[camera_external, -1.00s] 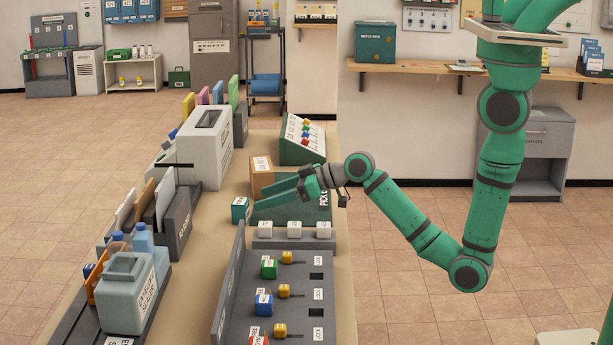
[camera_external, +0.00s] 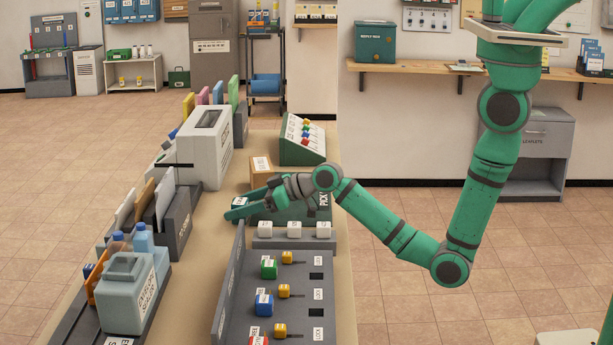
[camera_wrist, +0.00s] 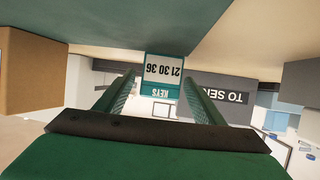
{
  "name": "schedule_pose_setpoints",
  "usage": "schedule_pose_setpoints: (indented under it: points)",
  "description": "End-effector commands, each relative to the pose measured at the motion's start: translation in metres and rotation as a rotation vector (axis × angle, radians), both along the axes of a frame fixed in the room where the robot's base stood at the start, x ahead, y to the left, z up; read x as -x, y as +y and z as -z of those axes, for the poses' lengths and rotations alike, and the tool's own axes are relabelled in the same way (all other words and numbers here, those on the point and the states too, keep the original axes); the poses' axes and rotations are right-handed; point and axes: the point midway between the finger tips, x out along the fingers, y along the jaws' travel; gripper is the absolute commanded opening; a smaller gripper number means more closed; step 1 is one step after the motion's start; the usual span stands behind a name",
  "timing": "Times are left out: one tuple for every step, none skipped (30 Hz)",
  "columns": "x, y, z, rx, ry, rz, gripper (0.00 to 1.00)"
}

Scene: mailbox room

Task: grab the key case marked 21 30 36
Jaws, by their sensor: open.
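The key case (camera_wrist: 163,72) is a small teal box with a white label reading 21 30 36 and KEYS, upside down in the wrist view. It lies in line with the gap between my two fingers, at about the level of their tips. In the external view the key case (camera_external: 240,201) is at the counter's left part, partly hidden by my near finger. My gripper (camera_external: 238,206) is open, reaching left and low over the counter; its fingers also frame the wrist view (camera_wrist: 160,78). Whether the fingers touch the case I cannot tell.
A cardboard box (camera_external: 261,171) stands just behind my gripper. A green box marked PICK (camera_external: 323,203) is under and behind my wrist. White blocks (camera_external: 294,229) sit on a grey strip in front. A grey sorter (camera_external: 174,225) stands to the left.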

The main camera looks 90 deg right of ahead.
Motion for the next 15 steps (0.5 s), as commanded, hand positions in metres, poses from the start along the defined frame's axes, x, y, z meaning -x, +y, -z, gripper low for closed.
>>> schedule_pose_setpoints:
  points:
    - [0.0001, 0.0000, 0.0001, 0.000, 0.000, 0.000, 0.62]
    - [0.0002, 0.0000, -0.0001, 0.000, 0.000, 0.000, 0.58]
    - [0.0002, 0.0000, -0.0001, 0.000, 0.000, 0.000, 0.48]
    - [0.0002, 0.0000, 0.0000, 0.000, 0.000, 0.000, 0.41]
    - [0.0002, 0.0000, -0.0001, 0.000, 0.000, 0.000, 0.34]
    - [0.0003, 0.0000, -0.0001, 0.000, 0.000, 0.000, 0.24]
    - [0.0003, 0.0000, 0.0000, 0.000, 0.000, 0.000, 0.17]
    - [0.0003, 0.0000, -0.0001, 0.000, 0.000, 0.000, 0.16]
    - [0.0003, 0.0000, -0.0004, 0.000, -0.001, 0.000, 0.16]
    - [0.0003, 0.0000, -0.0004, 0.000, -0.001, 0.000, 0.16]
    - [0.0003, 0.0000, -0.0004, 0.000, -0.001, 0.000, 0.16]
    - [0.0003, 0.0000, -0.0004, 0.000, -0.001, 0.000, 0.16]
    - [0.0003, 0.0000, -0.0004, 0.000, -0.001, 0.000, 0.16]
    - [0.0003, 0.0000, -0.0006, 0.000, -0.001, 0.000, 0.16]
    - [0.0002, 0.0000, -0.0013, 0.000, -0.001, 0.000, 0.16]
